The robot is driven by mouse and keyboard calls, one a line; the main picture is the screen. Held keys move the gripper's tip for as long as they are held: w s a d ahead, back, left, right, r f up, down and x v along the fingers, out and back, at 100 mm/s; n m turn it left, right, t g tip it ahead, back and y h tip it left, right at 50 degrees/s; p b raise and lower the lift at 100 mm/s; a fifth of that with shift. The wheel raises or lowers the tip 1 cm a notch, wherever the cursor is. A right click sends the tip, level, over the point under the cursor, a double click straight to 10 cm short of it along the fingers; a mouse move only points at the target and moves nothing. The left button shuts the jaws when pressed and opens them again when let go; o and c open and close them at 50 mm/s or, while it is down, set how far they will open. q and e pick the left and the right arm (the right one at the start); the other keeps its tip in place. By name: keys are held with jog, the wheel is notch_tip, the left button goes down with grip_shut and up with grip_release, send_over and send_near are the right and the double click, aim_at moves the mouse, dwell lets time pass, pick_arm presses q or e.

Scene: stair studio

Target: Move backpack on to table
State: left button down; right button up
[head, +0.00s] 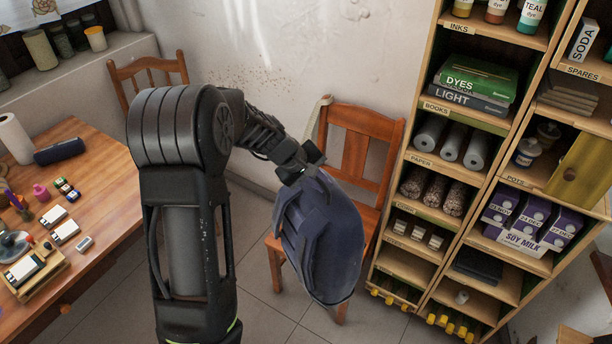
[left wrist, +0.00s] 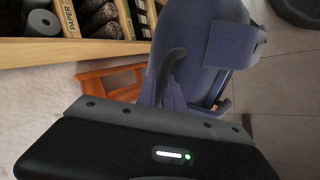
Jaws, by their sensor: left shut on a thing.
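The blue-grey backpack (head: 322,240) hangs from my left gripper (head: 303,168) in front of a wooden chair (head: 362,152). My left gripper is shut on the top of the backpack. In the left wrist view the backpack (left wrist: 205,45) hangs close past the gripper, with its straps showing. In the head view the backpack covers much of the chair seat; whether it touches the seat cannot be told. The wooden table (head: 105,165) stands at the left, apart from the backpack. My right gripper is not in view.
The table holds small jars, cards, a dark blue case (head: 59,151) and a paper roll (head: 15,138); its right side is fairly clear. Another chair (head: 148,76) stands behind it. A full shelf unit (head: 408,215) stands right of the backpack. Tiled floor (head: 262,312) lies between.

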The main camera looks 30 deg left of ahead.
pick_arm(q)
jog(key=s+d+m+g+h+b, duration=0.3)
jog(key=d+m+g, duration=0.3)
jog(key=d+m, duration=0.6)
jog(key=s+d, duration=0.1)
jog(key=d, duration=0.1)
jog(key=shift+s+d+h, duration=0.2)
jog(key=shift+d+h, duration=0.1)
jog(key=shift+d, duration=0.05)
